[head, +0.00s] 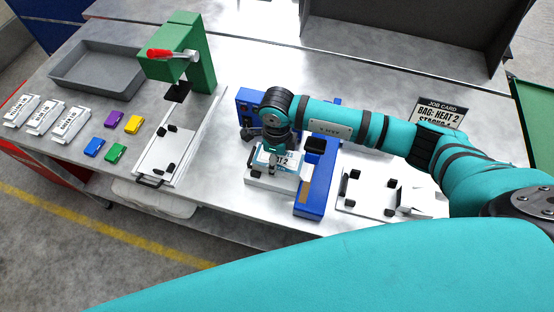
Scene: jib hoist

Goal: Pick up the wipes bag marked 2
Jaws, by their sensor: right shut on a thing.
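The wipes bag (288,164) is a small pale bag whose label is partly covered; a "T 2" can be read on it. It lies at the white plate in front of the blue machine, near the bench's front edge. My right gripper (273,157) points down from above and is shut on the bag. The fingertips are small in the picture and partly merge with the bag. I cannot tell whether the bag is clear of the plate. My left gripper is not in view.
The blue machine (318,190) stands close around the bag. A white fixture (372,202) lies to the right, a green press (188,62) to the left. Farther left are a grey tray (97,68), white pouches (44,116) and several coloured blocks. A job card (440,110) stands behind my right arm.

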